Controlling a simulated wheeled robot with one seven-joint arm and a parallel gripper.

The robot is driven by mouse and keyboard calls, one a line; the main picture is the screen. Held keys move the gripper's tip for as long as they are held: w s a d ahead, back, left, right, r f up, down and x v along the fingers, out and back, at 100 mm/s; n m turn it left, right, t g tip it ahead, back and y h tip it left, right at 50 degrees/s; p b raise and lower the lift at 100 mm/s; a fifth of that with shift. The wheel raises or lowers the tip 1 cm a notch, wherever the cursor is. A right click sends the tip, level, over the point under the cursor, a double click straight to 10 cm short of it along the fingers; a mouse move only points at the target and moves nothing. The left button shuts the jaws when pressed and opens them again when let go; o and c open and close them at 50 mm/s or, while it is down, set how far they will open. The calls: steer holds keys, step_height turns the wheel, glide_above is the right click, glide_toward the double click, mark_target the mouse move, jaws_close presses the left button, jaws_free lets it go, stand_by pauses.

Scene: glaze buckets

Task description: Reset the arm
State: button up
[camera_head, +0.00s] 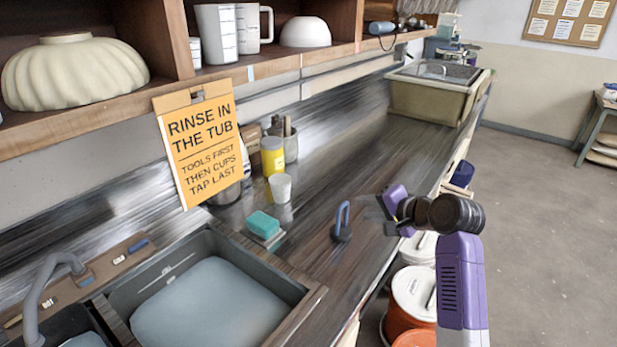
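My arm is purple and white with dark joints and rises at the right of the head view. My gripper (377,212) is at its left end, over the front edge of the dark counter (375,165). Its thin grey fingers are small and blend into the counter, so their opening is unclear. I see nothing held in it. A blue upright handle on a dark base (341,225) stands on the counter just left of my gripper, with a visible gap between them.
A sink (215,300) with a grey tap (45,290) is at the lower left. A teal sponge (263,225), white cup (280,187) and yellow jar (272,156) stand near the orange sign (199,143). Lidded buckets (414,292) stand below my arm. Floor at right is clear.

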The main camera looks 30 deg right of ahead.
steer(key=d+r+n+t+h, duration=0.1)
steer(key=d+r+t+h, duration=0.15)
steer(key=r, duration=0.25)
steer(key=s+a+f+n+y+b, duration=0.1)
steer(key=s+a+f+n, duration=0.3)
steer(key=s+a, duration=0.6)
steer(key=s+a+f+n+y+b, duration=0.1)
steer(key=s+a+f+n, duration=0.3)
steer(key=s+a, duration=0.6)
steer(key=s+a+f+n+y+b, duration=0.1)
steer(key=s+a+f+n, duration=0.3)
steer(key=s+a, duration=0.6)
steer(key=s+n, duration=0.2)
steer(key=s, duration=0.8)
steer(key=shift+s+f, duration=0.15)
steer(key=shift+s, duration=0.2)
